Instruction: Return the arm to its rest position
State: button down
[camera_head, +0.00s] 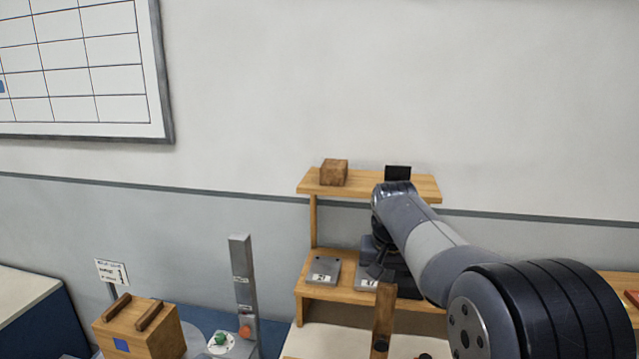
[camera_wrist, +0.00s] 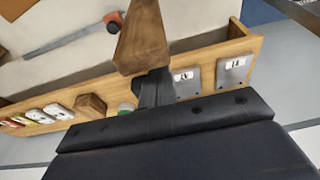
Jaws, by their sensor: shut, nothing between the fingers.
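My arm reaches in from the right in the head view, over the wooden shelf unit (camera_head: 312,240). My gripper (camera_head: 376,272) points down in front of the lower shelf, its fingers dark and together. In the wrist view my gripper (camera_wrist: 154,88) is shut, with nothing seen between the fingers. A wooden upright piece (camera_head: 382,320) stands just below the fingertips in the head view. It also shows right past the fingertips in the wrist view (camera_wrist: 142,42); I cannot tell whether they touch.
Grey marked plates (camera_head: 323,271) lie on the lower shelf. A brown wooden cube (camera_head: 334,172) sits on the upper shelf. At the lower left are a wooden box with two bars (camera_head: 140,330) and a grey post (camera_head: 243,290). The wall above the shelf is clear.

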jog(key=shift+x, duration=0.8)
jog(key=shift+w+d+f, duration=0.15)
jog(key=shift+w+f, duration=0.05)
jog(key=shift+w, duration=0.6)
